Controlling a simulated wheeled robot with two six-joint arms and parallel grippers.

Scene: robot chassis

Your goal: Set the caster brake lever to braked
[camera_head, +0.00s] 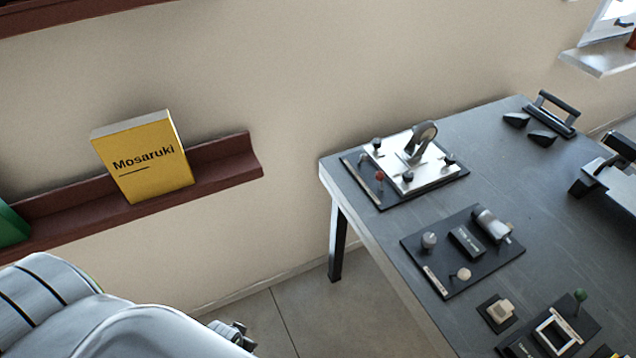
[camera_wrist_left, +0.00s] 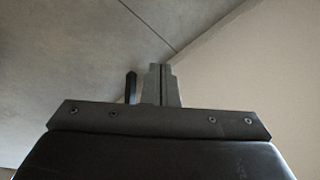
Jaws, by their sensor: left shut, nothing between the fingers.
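A bright metal plate (camera_head: 412,169) with a grey upright wheel-like part (camera_head: 421,139) stands on a dark board at the table's far left corner. It may be the caster unit. It has several dark knobs, and a small red-tipped part (camera_head: 379,176) stands at its left side. I cannot tell which part is the brake lever or how it is set. My left gripper (camera_wrist_left: 162,84) is shut and empty in the left wrist view, with only floor and wall beyond it. In the head view, my left arm is at the lower left, well away from the table. My right gripper is not in view.
The dark table (camera_head: 485,165) holds a board with knobs and a cylinder (camera_head: 464,252), a small beige switch (camera_head: 500,311), a green-knobbed device (camera_head: 556,332) and a black handle (camera_head: 558,112). A wall shelf (camera_head: 225,160) holds a yellow box (camera_head: 146,175). Floor lies open between wall and table.

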